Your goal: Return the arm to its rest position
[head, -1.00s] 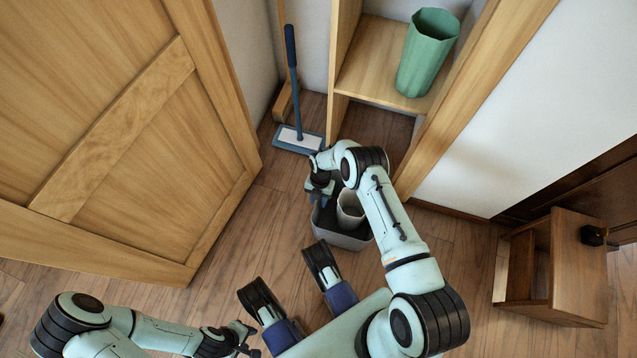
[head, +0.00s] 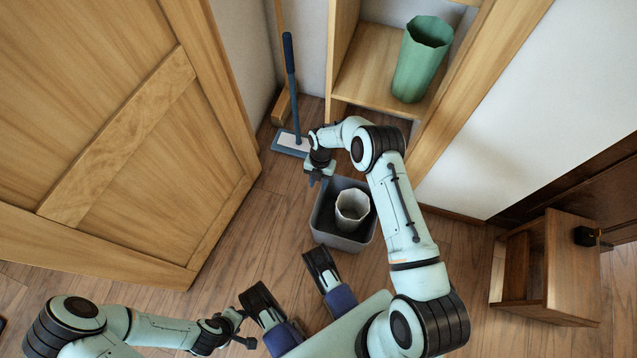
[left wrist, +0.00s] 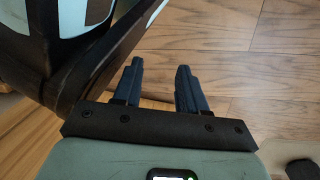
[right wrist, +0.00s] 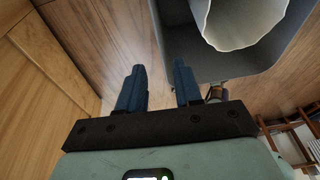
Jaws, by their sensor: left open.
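My right arm reaches forward in the head view. Its gripper (head: 314,180) hangs at the upper left corner of the grey bin (head: 322,232). In the right wrist view the fingers of the right gripper (right wrist: 158,85) are apart with nothing between them, and the bin (right wrist: 200,68) is beyond them to the right. A white ribbed cup-like vessel (head: 352,205) stands inside the bin. My left gripper (head: 243,328) is low at the left of my base. In the left wrist view its fingers (left wrist: 161,85) are apart and empty over bare floor.
A large wooden door (head: 120,120) fills the left. A blue-handled mop (head: 291,90) leans behind the bin. A green ribbed vessel (head: 421,62) stands on a wooden shelf (head: 375,75). A small wooden stand (head: 572,265) is at the right. Wood floor is clear between door and bin.

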